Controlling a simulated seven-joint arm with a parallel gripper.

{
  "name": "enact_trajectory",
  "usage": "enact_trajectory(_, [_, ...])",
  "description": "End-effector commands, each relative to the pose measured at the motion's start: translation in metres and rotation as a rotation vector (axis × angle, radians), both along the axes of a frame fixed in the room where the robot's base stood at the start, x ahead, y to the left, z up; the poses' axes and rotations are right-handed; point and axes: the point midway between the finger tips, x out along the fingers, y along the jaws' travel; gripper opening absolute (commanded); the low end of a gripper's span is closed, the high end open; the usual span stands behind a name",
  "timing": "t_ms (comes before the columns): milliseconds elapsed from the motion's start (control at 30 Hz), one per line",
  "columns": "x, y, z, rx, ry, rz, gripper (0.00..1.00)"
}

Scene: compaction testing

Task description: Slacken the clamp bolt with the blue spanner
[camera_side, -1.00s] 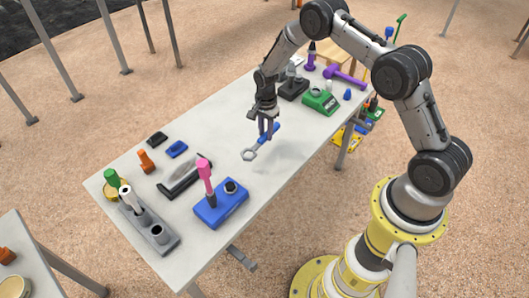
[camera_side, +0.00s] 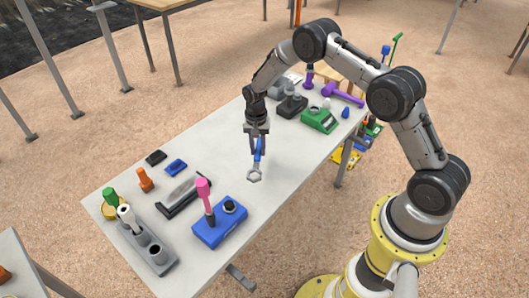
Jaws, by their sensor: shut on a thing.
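My gripper (camera_side: 257,148) is shut on the blue handle of the spanner (camera_side: 258,154). The spanner hangs steeply below the fingers, its grey ring end (camera_side: 254,176) lowest. It appears to be off the table, but its exact height is hard to tell. A blue block (camera_side: 215,236) stands on the table in front of and left of the spanner. A dark round bolt-like piece (camera_side: 229,206) sits on its top, probably the clamp bolt. The ring end is apart from it. A pink-handled tool (camera_side: 204,189) stands upright in the same block.
The white table (camera_side: 290,165) is clear around the spanner. Left are a black-and-grey tool (camera_side: 184,195), a grey holder (camera_side: 160,262) with a white-topped tool, and small blue, black and orange pieces. A green scale-like device (camera_side: 320,120) and a purple hammer (camera_side: 342,94) lie toward the back right.

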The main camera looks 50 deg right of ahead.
Motion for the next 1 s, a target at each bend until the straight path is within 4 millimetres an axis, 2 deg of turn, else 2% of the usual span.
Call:
enact_trajectory(200, [0.032, 0.082, 0.022, 0.011, -0.009, 0.518, 0.0])
enact_trajectory(300, [0.039, 0.118, 0.028, 0.01, -0.017, 0.662, 0.0])
enact_trajectory(400, [0.043, 0.147, 0.032, 0.009, -0.028, 0.732, 0.0])
enact_trajectory(500, [0.043, 0.167, 0.034, 0.008, -0.035, 0.766, 0.0])
enact_trajectory(667, [0.04, 0.18, 0.033, 0.008, -0.035, 0.789, 0.0])
enact_trajectory(1000, [0.04, 0.18, 0.033, 0.009, -0.034, 0.788, 0.0])
